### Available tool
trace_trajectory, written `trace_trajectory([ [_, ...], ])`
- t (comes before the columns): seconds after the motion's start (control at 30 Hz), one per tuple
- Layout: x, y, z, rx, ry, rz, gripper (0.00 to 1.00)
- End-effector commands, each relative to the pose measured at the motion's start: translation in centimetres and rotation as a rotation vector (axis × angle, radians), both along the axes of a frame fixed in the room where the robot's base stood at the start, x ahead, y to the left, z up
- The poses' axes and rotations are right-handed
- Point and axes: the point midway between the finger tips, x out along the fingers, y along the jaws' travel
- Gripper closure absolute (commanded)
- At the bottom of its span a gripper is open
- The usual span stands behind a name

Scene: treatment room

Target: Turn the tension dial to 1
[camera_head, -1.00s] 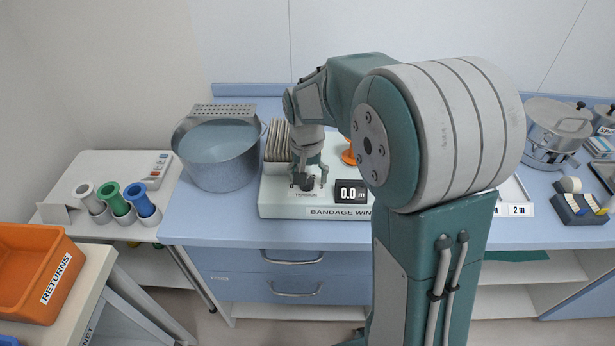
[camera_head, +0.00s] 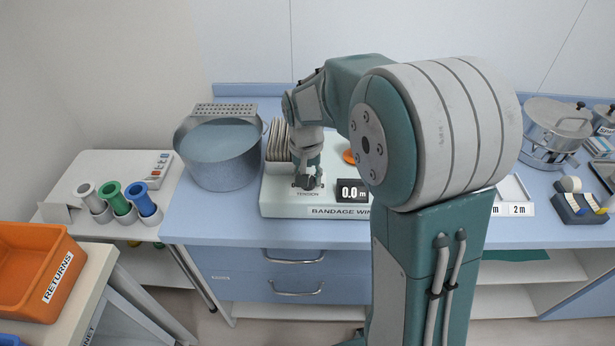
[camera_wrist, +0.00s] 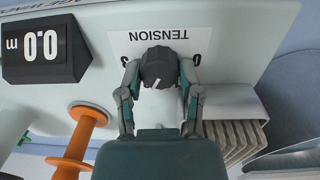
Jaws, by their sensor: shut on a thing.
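The bandage winder (camera_head: 280,205) stands on the blue counter and carries the tension dial (camera_head: 304,184). In the wrist view the dial (camera_wrist: 160,64) is a dark round knob with a short white mark on its lower side, in front of an upside-down TENSION label (camera_wrist: 160,35). My gripper (camera_head: 307,178) is shut on the dial, one finger on each side, as the wrist view (camera_wrist: 158,80) also shows. The scale figures beside the dial are partly hidden by the fingers, so I cannot read the setting. The winder's display (camera_head: 352,191) reads 0.0 m.
Upright grey plates (camera_head: 278,142) and an orange spool (camera_wrist: 78,140) stand close to my gripper. A large metal pot (camera_head: 218,155) is to the left. An orange RETURNS bin (camera_head: 30,270) is at lower left. My arm hides part of the counter.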

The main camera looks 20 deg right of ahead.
Motion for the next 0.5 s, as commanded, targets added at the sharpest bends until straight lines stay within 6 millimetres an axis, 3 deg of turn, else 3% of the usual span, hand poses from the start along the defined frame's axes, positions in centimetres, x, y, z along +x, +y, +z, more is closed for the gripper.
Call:
trace_trajectory([
  [0.5,0.04,0.2,-0.16,0.002,-0.001,0.4,1.0],
])
